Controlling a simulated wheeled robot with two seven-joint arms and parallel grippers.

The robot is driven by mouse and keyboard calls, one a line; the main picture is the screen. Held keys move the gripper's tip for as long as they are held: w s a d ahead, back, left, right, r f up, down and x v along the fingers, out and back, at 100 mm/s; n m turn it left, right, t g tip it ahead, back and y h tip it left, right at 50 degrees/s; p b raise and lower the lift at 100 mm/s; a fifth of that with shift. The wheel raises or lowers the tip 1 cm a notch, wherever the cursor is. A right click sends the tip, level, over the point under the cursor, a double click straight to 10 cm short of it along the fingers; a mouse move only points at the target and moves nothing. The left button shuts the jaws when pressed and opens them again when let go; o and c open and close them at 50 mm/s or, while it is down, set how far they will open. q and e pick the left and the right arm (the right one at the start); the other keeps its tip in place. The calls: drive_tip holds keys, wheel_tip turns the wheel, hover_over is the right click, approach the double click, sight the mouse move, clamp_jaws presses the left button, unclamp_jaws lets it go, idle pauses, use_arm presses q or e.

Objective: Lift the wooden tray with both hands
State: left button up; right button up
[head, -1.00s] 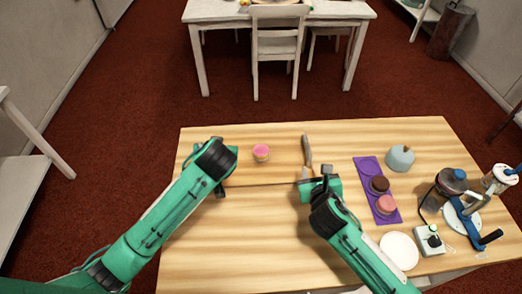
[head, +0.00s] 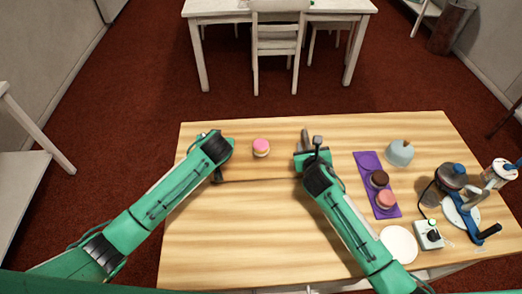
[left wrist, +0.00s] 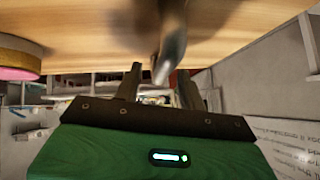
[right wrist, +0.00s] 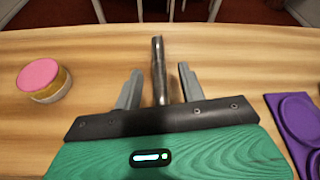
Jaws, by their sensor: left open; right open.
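The wooden tray (head: 262,174) lies on the table, its wood much like the tabletop. A small round pink-topped cake (head: 261,147) stands on it. A grey handle bar (head: 304,137) is at its right end. My right gripper (right wrist: 157,86) is open, with the bar between its fingers, apart from both. My left gripper (left wrist: 160,78) is open. A similar bar (left wrist: 172,48) shows between its fingers in the left wrist view; I cannot tell whether they touch. In the head view the left wrist hides the tray's left end and those fingertips.
Right of the tray are a purple mat (head: 365,164) with brown and pink cakes, a pale blue domed object (head: 399,152), a white plate (head: 399,243) and a machine with a blue handle (head: 488,232). The front left tabletop is clear.

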use_arm(q)
drive_tip(key=shift+x, duration=0.95)
use_arm(e)
drive_tip(key=shift+x, duration=0.95)
use_arm(q)
clamp_jaws()
use_arm(e)
clamp_jaws()
